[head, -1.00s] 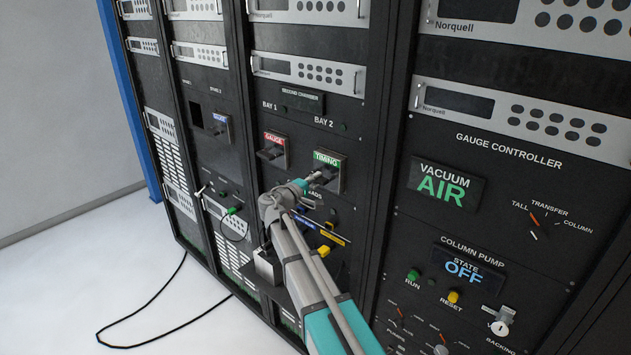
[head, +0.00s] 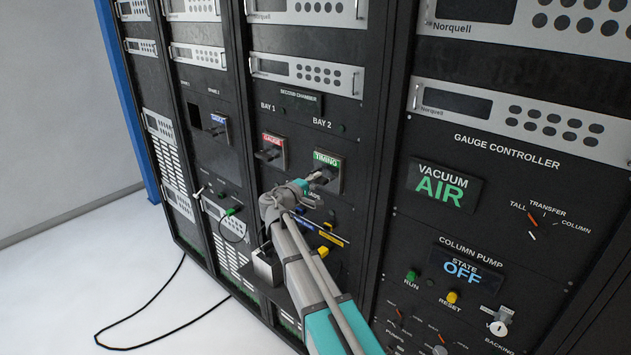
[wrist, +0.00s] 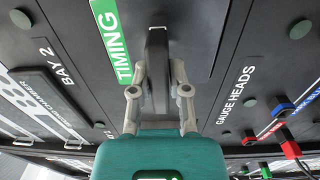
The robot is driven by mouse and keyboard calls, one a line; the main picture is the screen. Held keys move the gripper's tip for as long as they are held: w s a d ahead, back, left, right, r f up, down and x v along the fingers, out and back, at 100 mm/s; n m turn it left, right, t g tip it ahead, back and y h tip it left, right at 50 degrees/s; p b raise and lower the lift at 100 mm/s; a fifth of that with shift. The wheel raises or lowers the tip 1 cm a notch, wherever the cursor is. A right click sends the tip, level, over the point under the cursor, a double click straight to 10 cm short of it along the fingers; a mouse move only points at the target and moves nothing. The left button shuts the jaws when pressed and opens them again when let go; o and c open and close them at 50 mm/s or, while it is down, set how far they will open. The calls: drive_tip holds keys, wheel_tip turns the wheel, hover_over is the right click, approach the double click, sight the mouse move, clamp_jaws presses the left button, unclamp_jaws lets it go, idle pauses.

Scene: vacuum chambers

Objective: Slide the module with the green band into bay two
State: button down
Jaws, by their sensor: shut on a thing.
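The module with the green band (head: 328,159), lettered TIMING, sits at bay two, below the BAY 2 label (head: 322,124). Its face looks close to the panel; how deep it is seated I cannot tell. In the wrist view its green band (wrist: 110,40) is left of its dark handle (wrist: 157,75). My gripper (head: 318,178) is shut on that handle, and in the wrist view its fingers (wrist: 158,85) stand on both sides of it. The gripper hides the lower part of the module in the head view.
A red-banded GAUGE module (head: 272,140) sits left in bay one. A blue-banded module (head: 218,119) is further left, beside a dark opening (head: 194,117). Gauge-head plugs with red and blue parts (wrist: 283,115) are close to the right of my gripper.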

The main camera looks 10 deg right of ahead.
idle(0.3)
drive_tip(key=c, duration=0.5)
unclamp_jaws()
drive_tip(key=shift+d, duration=0.1)
drive_tip(key=shift+v, duration=2.95)
drive_tip(key=shift+r, duration=0.1)
